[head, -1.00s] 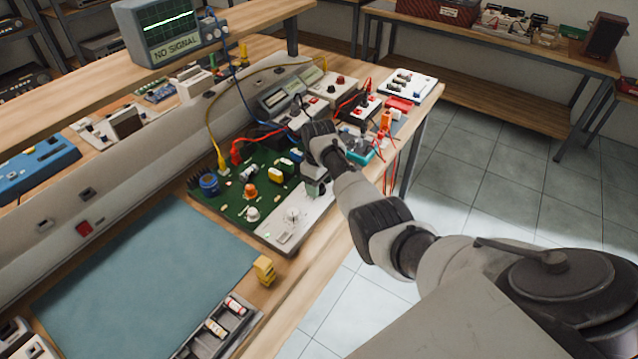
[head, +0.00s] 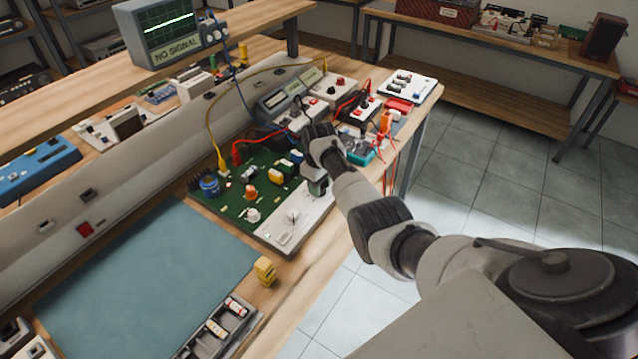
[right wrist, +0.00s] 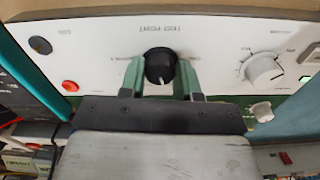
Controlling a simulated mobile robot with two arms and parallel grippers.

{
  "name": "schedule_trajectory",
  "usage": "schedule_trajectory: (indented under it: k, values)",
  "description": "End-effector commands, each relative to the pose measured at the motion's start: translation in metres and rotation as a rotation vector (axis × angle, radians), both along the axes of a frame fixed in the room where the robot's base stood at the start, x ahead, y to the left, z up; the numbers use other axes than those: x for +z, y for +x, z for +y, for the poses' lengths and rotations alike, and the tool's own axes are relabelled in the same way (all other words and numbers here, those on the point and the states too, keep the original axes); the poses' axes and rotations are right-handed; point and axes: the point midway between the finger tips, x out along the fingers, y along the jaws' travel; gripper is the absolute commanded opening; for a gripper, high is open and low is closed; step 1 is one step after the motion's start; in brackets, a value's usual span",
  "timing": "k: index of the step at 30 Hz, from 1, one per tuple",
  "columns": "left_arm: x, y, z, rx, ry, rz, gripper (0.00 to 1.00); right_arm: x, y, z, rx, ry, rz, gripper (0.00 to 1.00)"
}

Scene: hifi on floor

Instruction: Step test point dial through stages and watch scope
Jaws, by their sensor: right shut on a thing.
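The test point dial, a round black knob (right wrist: 160,67) with a white mark, sits on a white panel (right wrist: 105,40). In the right wrist view its mark points down toward my palm. My right gripper (right wrist: 160,78) has its green fingers shut on the knob from both sides. In the head view the gripper (head: 317,186) is over the white panel (head: 292,222) beside the green circuit board (head: 238,203), and its own wrist hides the knob. The scope (head: 165,32) stands on the upper shelf with a green trace and a "NO SIGNAL" label. My left gripper is not in view.
A white dial (right wrist: 264,70) and a red button (right wrist: 70,86) flank the knob. Red and yellow leads and several instruments lie behind the board. A blue-green mat (head: 145,275), a yellow block (head: 264,270) and a parts tray (head: 217,325) are at the front.

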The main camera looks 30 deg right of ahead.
Motion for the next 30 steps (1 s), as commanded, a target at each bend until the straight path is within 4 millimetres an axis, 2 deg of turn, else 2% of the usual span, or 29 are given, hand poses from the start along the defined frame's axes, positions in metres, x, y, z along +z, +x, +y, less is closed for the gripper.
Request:
schedule_trajectory:
  k: [18, 30]
  values:
    - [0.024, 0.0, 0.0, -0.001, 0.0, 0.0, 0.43, 0.002, 0.001, 0.0, -0.456, 0.001, -0.001, 0.09]
    - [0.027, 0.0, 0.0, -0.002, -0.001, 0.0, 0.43, 0.001, 0.001, 0.0, -0.604, 0.001, -0.001, 0.09]
